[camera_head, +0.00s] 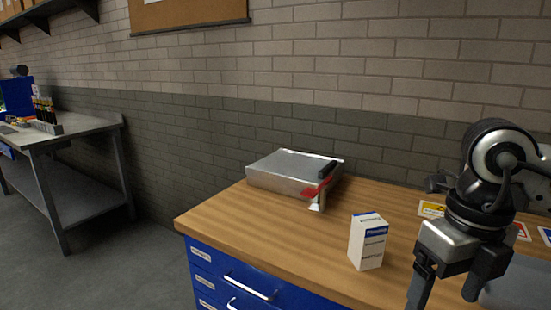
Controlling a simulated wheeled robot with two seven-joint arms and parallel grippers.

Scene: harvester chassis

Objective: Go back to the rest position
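My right gripper (446,289) is in the lower right of the head view, over the wooden workbench, with its arm coming in from the right. Its two fingers point down and stand apart, with nothing seen between them. The lower fingertips run close to the bottom edge of the picture. My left gripper is not in view.
A white box with blue print (368,242) stands on the wooden workbench (245,215), left of my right gripper. A flat silver case (285,171) lies behind, with a red and black tool (319,187) at its right. A metal table (75,136) stands far left.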

